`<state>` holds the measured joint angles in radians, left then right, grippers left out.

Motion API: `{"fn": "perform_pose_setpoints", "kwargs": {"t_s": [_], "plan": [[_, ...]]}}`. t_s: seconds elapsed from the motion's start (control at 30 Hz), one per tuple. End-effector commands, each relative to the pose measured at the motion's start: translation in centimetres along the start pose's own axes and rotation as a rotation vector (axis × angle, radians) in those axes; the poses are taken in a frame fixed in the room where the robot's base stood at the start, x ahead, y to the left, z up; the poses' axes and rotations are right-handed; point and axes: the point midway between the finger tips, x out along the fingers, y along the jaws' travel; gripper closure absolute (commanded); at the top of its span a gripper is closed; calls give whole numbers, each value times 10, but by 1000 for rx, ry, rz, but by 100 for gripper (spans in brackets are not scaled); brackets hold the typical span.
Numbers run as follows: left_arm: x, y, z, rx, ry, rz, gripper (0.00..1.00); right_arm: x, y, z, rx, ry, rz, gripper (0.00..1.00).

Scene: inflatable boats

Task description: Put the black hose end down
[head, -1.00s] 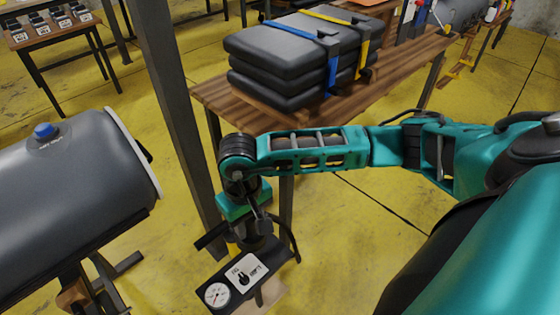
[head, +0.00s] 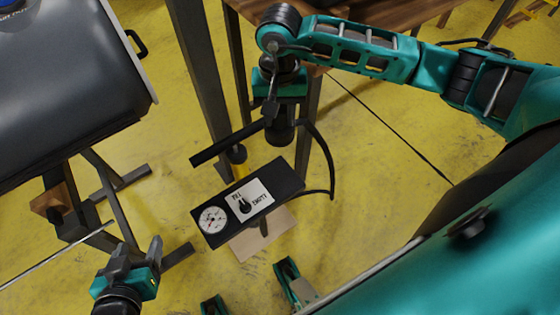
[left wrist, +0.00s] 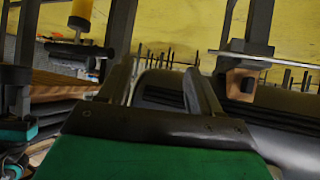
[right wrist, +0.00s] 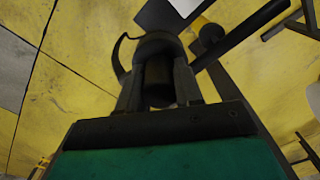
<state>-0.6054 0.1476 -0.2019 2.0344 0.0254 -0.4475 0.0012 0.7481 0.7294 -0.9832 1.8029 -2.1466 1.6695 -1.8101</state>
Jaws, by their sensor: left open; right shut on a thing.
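The black hose end (head: 281,132) is a short dark cylinder held in my right gripper (head: 279,112), above and behind the pump box. In the right wrist view the hose end (right wrist: 157,82) sits between the two fingers, which are shut on it. The black hose (head: 331,165) loops from it down the right side toward the pump (head: 283,178), a black box with a round gauge and a fill/empty label. My left gripper (head: 138,252) is open and empty at lower left. Its spread fingers also show in the left wrist view (left wrist: 160,85).
The pump has a black bar handle (head: 222,145) and stands on a pale board (head: 252,243). A grey boat tube (head: 70,90) on a stand fills the left. A wooden table (head: 405,18) is behind my right arm. Yellow floor (head: 385,200) is clear at right.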

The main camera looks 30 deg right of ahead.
Motion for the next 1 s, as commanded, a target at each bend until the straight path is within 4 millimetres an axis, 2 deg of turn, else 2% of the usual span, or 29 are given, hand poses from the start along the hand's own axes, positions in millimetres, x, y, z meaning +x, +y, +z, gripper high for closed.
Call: {"fn": "perform_pose_setpoints", "kwargs": {"t_s": [0.03, 0.37, 0.47, 0.8, 1.0], "plan": [[9, 2, 11, 1, 3, 6, 36, 14, -1, -3, 29, 1, -2, 100], [20, 4, 11, 6, 23, 17, 36, 29, -2, -10, 123, -5, -2, 100], [22, 4, 12, 6, 26, 17, 36, 48, -1, -9, 125, -8, 0, 100], [33, 4, 32, 4, 21, 17, 36, 140, -1, -8, 125, -8, 0, 100], [37, 4, 42, 3, 13, 17, 36, 174, -2, -9, 122, -5, -2, 100]]}}
